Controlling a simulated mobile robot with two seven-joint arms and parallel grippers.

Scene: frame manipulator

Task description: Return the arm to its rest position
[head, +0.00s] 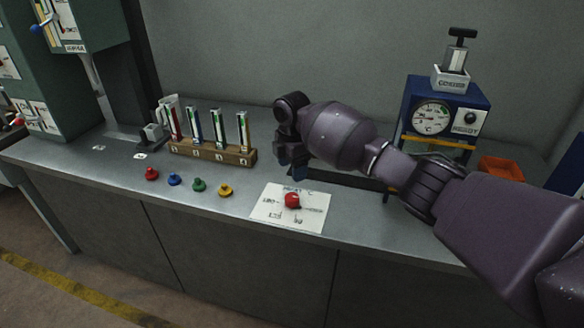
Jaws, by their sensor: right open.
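My right arm reaches in from the right side of the head view, across the bench. Its right gripper (292,166) points down near the middle of the bench, at the end of the dark purple arm. The gripper is open, and nothing shows between its fingers, which are small and partly hidden by the wrist. A white printed card (265,208) lies on the bench below and in front of it. A red knob-like piece (292,200) sits on the card, apart from the gripper. My left gripper is not in view.
A wooden rack (210,153) with several upright gauges stands left of the gripper. Red (151,174), blue (174,179), green (199,185) and yellow (225,190) pieces line the front. A blue dial box (462,98) and an orange tray (502,168) are at right, behind my arm.

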